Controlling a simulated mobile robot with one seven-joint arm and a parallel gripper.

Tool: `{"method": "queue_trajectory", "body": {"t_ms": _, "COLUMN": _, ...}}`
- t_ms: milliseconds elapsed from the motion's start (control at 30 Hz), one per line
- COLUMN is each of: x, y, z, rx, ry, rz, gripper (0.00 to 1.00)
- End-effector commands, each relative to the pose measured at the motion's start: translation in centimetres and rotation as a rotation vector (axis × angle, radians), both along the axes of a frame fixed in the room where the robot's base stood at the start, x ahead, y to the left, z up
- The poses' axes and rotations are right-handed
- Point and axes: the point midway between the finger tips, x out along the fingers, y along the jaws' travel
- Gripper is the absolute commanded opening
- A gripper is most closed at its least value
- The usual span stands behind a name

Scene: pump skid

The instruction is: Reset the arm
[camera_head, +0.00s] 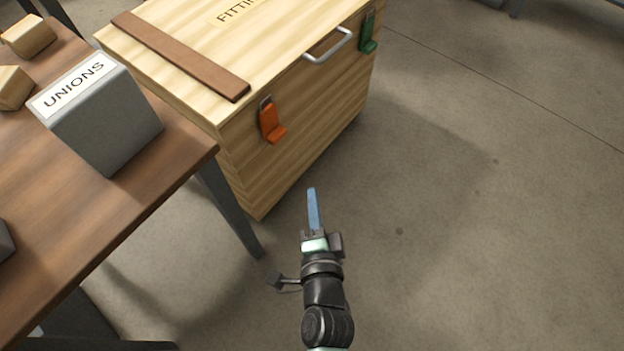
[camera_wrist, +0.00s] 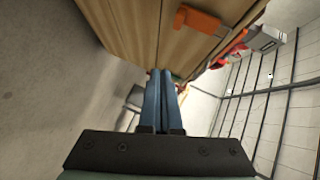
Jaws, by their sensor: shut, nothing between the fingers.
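My gripper (camera_head: 312,192) is at the lower middle of the head view, its blue fingers pointing toward the wooden crate. The fingers are together and hold nothing. In the wrist view the two blue fingers (camera_wrist: 163,75) lie side by side. The arm is stretched out over the floor, in front of the crate and apart from it as far as I can tell. The wooden crate (camera_head: 325,105) has its lid down, with an orange latch (camera_head: 271,124), a green latch (camera_head: 368,35) and a metal handle (camera_head: 329,46) on its front.
A brown wooden table (camera_head: 120,215) stands at the left, with a grey box labelled UNIONS (camera_head: 115,125) and wooden blocks (camera_head: 28,36) on it. A table leg (camera_head: 230,208) stands left of my gripper. The concrete floor (camera_head: 490,220) at the right is clear.

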Motion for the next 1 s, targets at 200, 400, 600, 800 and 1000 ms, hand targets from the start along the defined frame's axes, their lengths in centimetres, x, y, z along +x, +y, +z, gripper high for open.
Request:
{"method": "queue_trajectory", "body": {"t_ms": 200, "x": -0.7, "y": -0.1, "z": 0.0, "rx": -0.001, "ry": 0.000, "rz": 0.000, "gripper": 0.00}}
{"method": "queue_trajectory", "body": {"t_ms": 400, "x": -0.7, "y": -0.1, "z": 0.0, "rx": -0.001, "ry": 0.000, "rz": 0.000, "gripper": 0.00}}
{"method": "queue_trajectory", "body": {"t_ms": 600, "x": -0.6, "y": -0.1, "z": 0.0, "rx": -0.001, "ry": 0.000, "rz": 0.000, "gripper": 0.00}}
{"method": "queue_trajectory", "body": {"t_ms": 800, "x": -0.1, "y": 0.1, "z": 1.0, "rx": -0.010, "ry": -0.016, "rz": 0.006, "gripper": 0.00}}
{"method": "queue_trajectory", "body": {"t_ms": 1000, "x": 4.4, "y": 1.8, "z": 10.4, "rx": -0.131, "ry": -0.173, "rz": 0.053, "gripper": 0.00}}
